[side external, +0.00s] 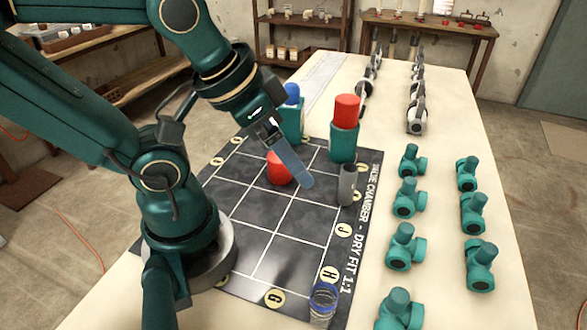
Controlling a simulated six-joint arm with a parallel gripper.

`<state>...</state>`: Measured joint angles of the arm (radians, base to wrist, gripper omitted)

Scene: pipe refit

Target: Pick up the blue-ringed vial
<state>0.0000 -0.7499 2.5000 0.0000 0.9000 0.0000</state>
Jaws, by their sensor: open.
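The blue-ringed vial (323,304) is a clear, short cylinder with a blue ring around its top. It stands at the near right corner of the dark grid mat (258,226), close to the round H label. My gripper (306,182) is open and hangs over the far half of the mat, well apart from the vial. One flat grey finger shows clearly; the other is mostly hidden.
Near my gripper are a red piece (278,169), a grey cylinder (347,184), a red-topped teal fitting (344,128) and a blue-topped teal fitting (291,112). Several teal pipe fittings (405,247) line the right of the pale table (455,125). The mat's near half is mostly clear.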

